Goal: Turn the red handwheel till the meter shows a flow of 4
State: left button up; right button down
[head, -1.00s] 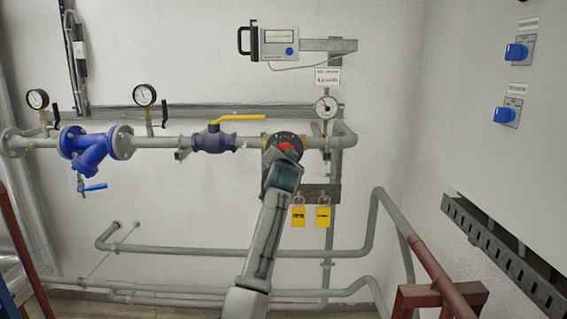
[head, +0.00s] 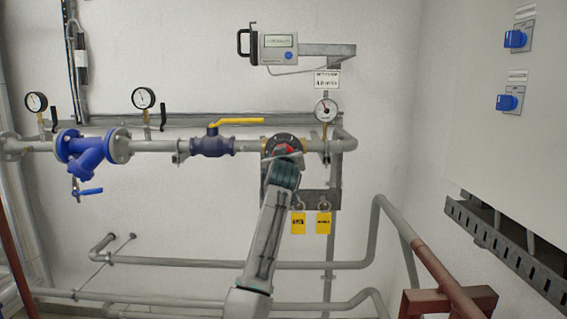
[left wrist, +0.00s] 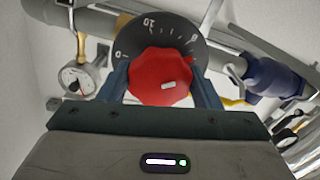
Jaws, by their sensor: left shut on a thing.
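The red handwheel (left wrist: 160,80) sits in front of a dark round scale plate (left wrist: 185,35) on the grey pipe. In the head view only a little of the handwheel (head: 287,148) shows, behind my left gripper (head: 284,160). In the left wrist view my left gripper (left wrist: 163,88) has one finger on each side of the handwheel and is shut on it. My right gripper is not in view.
A yellow-handled blue valve (head: 213,142) is left of the handwheel. A brown-red pipe (head: 440,270) runs at the lower right.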

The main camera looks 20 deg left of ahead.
pick_arm(q)
jog(key=shift+f+n+b, duration=0.15)
jog(key=shift+n+b, duration=0.2)
jog(key=shift+n, duration=0.65)
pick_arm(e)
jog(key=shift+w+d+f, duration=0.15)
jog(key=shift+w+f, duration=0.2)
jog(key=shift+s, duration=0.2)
pick_arm(q)
jog(key=o, duration=1)
jog(key=shift+d, duration=0.1)
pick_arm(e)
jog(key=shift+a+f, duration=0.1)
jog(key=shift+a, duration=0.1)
pick_arm(q)
jog(key=b+v, duration=0.3)
jog(key=v, duration=0.7)
jog(key=shift+s, duration=0.4)
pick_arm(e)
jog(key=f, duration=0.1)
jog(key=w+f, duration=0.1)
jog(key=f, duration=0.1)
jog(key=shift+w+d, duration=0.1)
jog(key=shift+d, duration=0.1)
